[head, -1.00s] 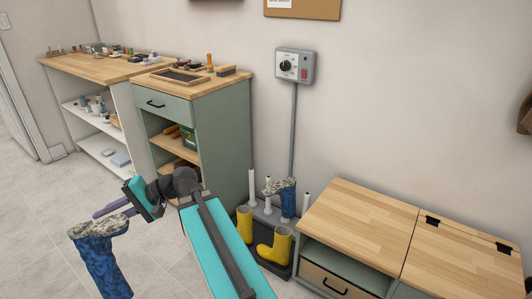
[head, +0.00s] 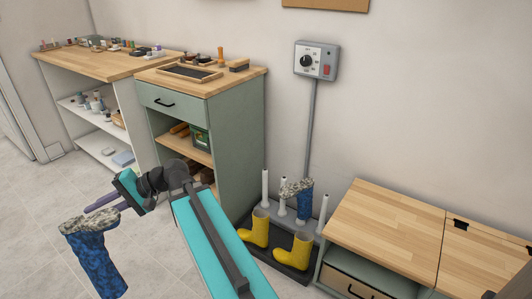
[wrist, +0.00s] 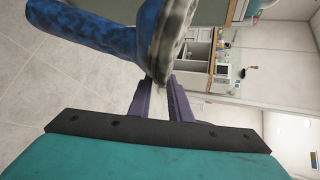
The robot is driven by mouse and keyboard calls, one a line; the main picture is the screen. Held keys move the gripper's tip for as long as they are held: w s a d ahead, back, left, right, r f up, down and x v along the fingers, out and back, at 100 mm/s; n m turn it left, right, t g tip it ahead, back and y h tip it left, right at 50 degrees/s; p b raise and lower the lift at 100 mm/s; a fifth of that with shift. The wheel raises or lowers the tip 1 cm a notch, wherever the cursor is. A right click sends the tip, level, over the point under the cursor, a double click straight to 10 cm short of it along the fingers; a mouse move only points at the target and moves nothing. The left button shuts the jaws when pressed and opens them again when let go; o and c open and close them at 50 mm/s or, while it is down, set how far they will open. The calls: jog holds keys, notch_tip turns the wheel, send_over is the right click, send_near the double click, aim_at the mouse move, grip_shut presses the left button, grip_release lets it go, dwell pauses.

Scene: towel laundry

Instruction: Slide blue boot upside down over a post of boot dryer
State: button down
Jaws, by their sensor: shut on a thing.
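A blue boot (head: 92,262) with a speckled grey sole hangs upside down, sole up, from my gripper (head: 112,214) at the lower left of the head view. My gripper is shut on it. In the wrist view the boot (wrist: 95,30) fills the upper left, in front of the purple fingers (wrist: 160,95). The boot dryer (head: 281,252) stands against the wall, right of the sage cabinet, with several upright white posts (head: 265,188). Another blue boot (head: 305,200) sits upside down over one post. The held boot is well away from the dryer, to its left.
Two yellow boots (head: 255,229) stand upright on the dryer's dark front tray. A sage cabinet (head: 233,150) stands left of the dryer, a low wood-topped bench (head: 385,225) right of it. A control box (head: 316,60) is on the wall. Tiled floor at left is open.

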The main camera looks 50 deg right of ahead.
jog(key=shift+w, duration=0.15)
jog(key=shift+d, duration=0.15)
